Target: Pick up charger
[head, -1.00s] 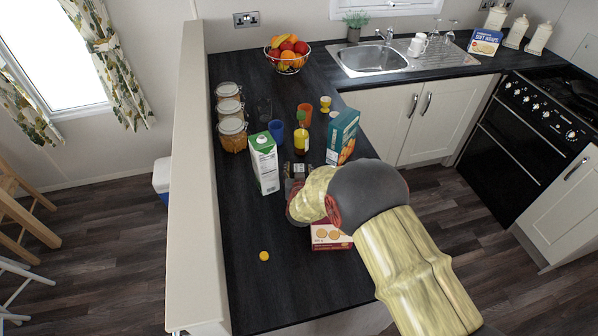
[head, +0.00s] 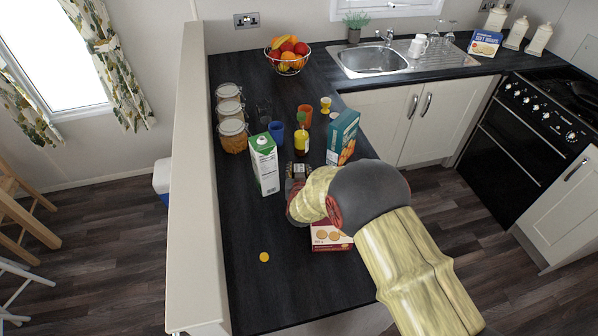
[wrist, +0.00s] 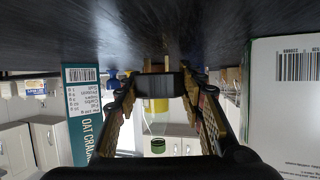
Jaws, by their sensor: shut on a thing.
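My gripper (wrist: 158,92) is shut on the charger (wrist: 155,82), a small dark block held between the two fingertips in the wrist view. In the head view my gripper (head: 297,182) reaches in over the dark counter, just right of the milk carton. It is low over the worktop, and its fingers and the charger are small and partly hidden by my arm there. I cannot tell whether the charger touches the counter.
A white-green carton (head: 264,163) stands close to the left, a teal cracker box (head: 342,138) to the right. A yellow bottle (head: 301,141), blue cup (head: 276,132) and orange cup (head: 304,114) stand behind. A red biscuit box (head: 331,237) lies nearer. The counter's front left is mostly clear.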

